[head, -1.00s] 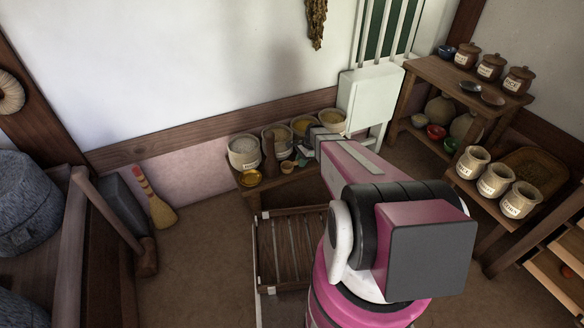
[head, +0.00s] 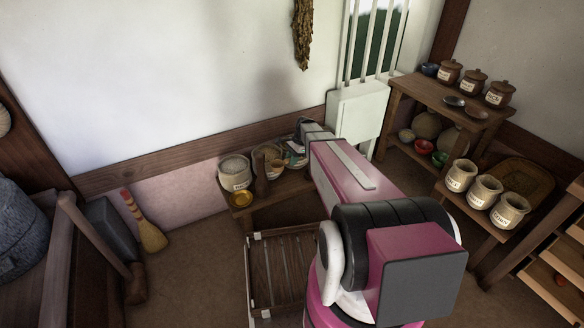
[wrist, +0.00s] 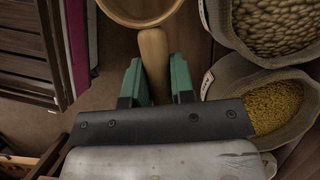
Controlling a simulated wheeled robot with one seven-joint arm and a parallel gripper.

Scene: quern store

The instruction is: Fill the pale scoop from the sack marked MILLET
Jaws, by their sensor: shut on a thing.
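My gripper (wrist: 157,62) is shut on the handle of the pale wooden scoop (wrist: 153,45) in the wrist view. The green fingers lie on either side of the handle. The scoop's round bowl is cut off by the top edge; the part inside it that shows is plain tan. To its right, apart from it, are a sack of large brown pieces (wrist: 208,24) and below that a sack of fine yellow grain (wrist: 222,82). Their label faces cannot be read.
A white box (head: 358,112) is on the wall at right. Labelled jars (head: 484,192) stand farther right.

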